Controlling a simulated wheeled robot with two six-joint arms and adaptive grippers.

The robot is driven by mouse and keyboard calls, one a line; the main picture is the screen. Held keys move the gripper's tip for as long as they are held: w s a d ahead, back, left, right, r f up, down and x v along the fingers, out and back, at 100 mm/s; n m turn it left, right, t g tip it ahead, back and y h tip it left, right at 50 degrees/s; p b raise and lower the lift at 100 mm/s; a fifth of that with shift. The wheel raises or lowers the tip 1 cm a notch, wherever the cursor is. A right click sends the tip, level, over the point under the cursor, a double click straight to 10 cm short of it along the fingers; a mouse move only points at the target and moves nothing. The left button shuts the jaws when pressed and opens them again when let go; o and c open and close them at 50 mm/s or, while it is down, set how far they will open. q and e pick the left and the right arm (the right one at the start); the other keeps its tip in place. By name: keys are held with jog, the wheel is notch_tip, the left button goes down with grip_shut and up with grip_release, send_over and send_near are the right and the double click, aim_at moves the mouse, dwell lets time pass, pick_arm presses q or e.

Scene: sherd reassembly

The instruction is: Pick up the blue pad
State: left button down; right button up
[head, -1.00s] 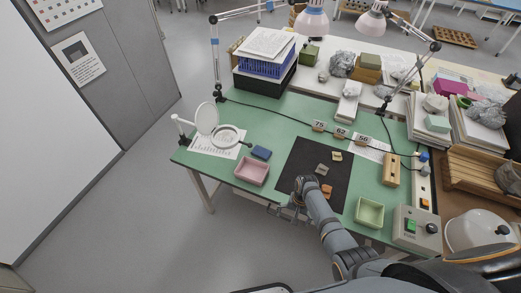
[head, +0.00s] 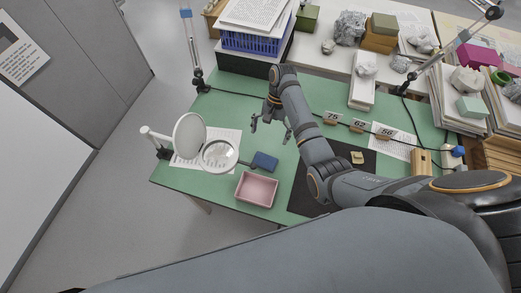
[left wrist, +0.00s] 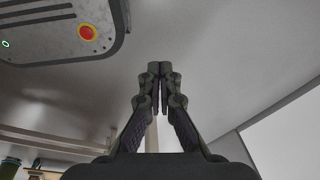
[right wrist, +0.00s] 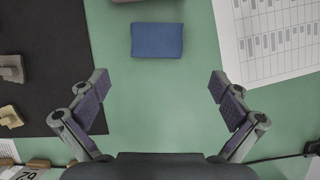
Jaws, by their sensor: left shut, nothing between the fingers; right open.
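The blue pad (head: 264,162) lies flat on the green table, just behind the pink tray (head: 256,190) and right of the magnifier. In the right wrist view the blue pad (right wrist: 157,40) lies ahead of the fingertips, centred a little left between their lines. My right gripper (head: 270,130) is open and empty, above the table beyond the pad in the head view; its two fingers also show in the right wrist view (right wrist: 157,80). My left gripper (left wrist: 158,70) is shut and empty in the left wrist view, away from the table top. It is not seen in the head view.
A ring magnifier (head: 219,155) stands left of the pad over a printed sheet (head: 190,158). A black mat (head: 304,190) with sherds lies to the right, partly behind my right arm. Number cards (head: 357,126) stand farther right.

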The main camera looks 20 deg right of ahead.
aim_at(265, 161)
jog(key=s+f, duration=0.1)
jog(key=f, duration=0.1)
jog(key=s+a+f, duration=0.1)
jog(key=shift+s+a+f, duration=0.1)
jog(key=shift+s+f, duration=0.3)
jog(key=shift+w+f, duration=0.15)
jog(key=shift+f, duration=0.15)
jog(key=shift+a+f+p, duration=0.15)
jog(key=shift+f+p, duration=0.25)
jog(key=shift+p, duration=0.05)
jog(key=x, duration=0.4)
jog(key=shift+s+r, duration=0.1)
jog(key=shift+s, duration=0.15)
jog(key=shift+f, duration=0.25)
pick_arm(q)
jog(key=shift+s+r, duration=0.35)
jog(key=shift+s, duration=0.2)
jog(key=shift+s+r, duration=0.3)
jog(key=shift+s, duration=0.2)
pick_arm(e)
jog(key=c, duration=0.9)
